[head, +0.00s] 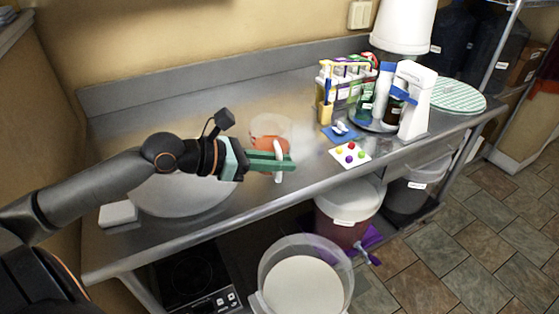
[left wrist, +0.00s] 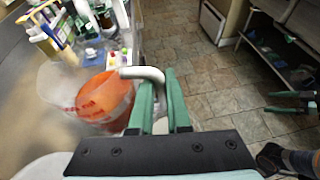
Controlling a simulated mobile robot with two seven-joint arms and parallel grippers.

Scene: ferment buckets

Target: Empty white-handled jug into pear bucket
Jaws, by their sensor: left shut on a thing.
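A clear jug (head: 270,124) holding orange-red liquid is at the front part of the steel counter. Its white handle (head: 278,174) is between the green fingers of my left gripper (head: 278,162), which is shut on it. In the left wrist view the jug (left wrist: 104,95) looks tilted, with its handle (left wrist: 143,74) at the fingers. I cannot tell whether the jug touches the counter. A clear, open bucket (head: 305,285) with pale contents stands on the floor in front. I cannot read which bucket is the pear one. My right gripper (left wrist: 267,102) appears open and empty at the right.
Bottles, a rack (head: 326,88) and a white stand device (head: 417,100) occupy the counter's right. A round plate (head: 165,195) lies at left.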

